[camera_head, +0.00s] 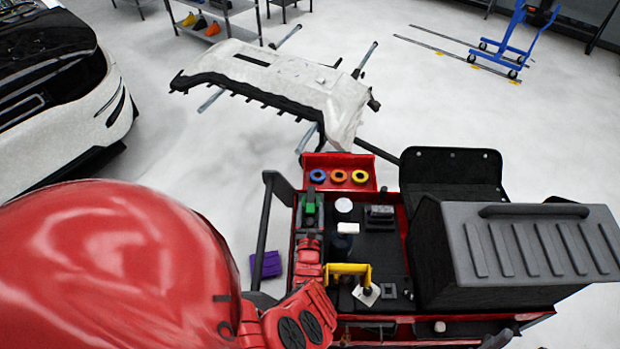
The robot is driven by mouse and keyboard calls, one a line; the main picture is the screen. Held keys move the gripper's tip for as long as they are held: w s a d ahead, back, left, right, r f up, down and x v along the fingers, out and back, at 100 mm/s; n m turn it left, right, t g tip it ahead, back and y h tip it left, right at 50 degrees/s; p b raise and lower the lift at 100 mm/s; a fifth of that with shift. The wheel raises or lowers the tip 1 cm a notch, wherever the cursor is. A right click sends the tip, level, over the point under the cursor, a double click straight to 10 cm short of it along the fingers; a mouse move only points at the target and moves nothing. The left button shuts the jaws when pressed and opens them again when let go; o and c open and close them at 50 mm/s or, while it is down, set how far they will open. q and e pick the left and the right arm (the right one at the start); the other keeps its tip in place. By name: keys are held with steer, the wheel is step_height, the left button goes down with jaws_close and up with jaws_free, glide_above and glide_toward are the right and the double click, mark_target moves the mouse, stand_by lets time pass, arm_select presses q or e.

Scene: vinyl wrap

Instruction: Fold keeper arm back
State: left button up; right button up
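I cannot tell for certain which part is the keeper arm. A dark slanting bar (378,151) runs between the bumper stand and the tool cart. The white bumper (285,75) lies on a stand with grey tube ends (365,60) sticking out. My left arm comes in from the lower left as a large red shell. My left gripper (308,258) appears as red parts over the left side of the cart, well short of the bumper. Its fingers are too small and overlapped to read. My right gripper is not recognisable in view.
The red tool cart (394,225) holds tape rolls (338,177), a yellow-handled tool (347,269) and small items. A large grey case (530,245) covers its right side. A dark bar (265,230) lines its left. A car (60,110) stands left. Floor around the bumper is clear.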

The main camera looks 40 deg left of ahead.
arm_select(q)
steer(key=shift+w+f, duration=0.1)
steer(key=shift+w, duration=0.05)
steer(key=c, duration=0.5)
jaws_close()
stand_by(0.6)
